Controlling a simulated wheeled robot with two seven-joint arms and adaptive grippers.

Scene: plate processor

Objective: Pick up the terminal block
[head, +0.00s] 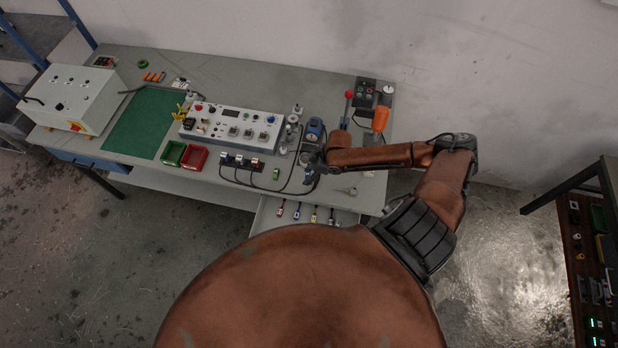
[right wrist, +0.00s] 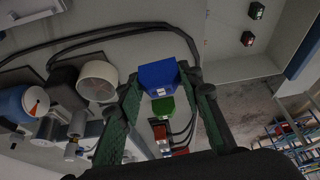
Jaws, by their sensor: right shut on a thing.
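A small blue block (right wrist: 158,76), which looks like a terminal block, sits between the green-padded fingertips of my right gripper (right wrist: 168,88) in the right wrist view. The right gripper is shut on it. In the head view my right gripper (head: 310,164) is over the front part of the bench, right of the cable-connected devices, and the block shows only as a small blue patch under it. A similar green block (head: 276,174) lies on the bench to the left, also seen beyond the blue one in the wrist view (right wrist: 163,107). My left gripper is not in view.
The bench (head: 215,72) carries a white control panel (head: 232,124), green (head: 173,153) and red (head: 194,157) bins, and black cables near the gripper. A blue-and-white device (head: 314,129) stands close behind the gripper. An open drawer (head: 265,219) with screwdrivers is below the front edge.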

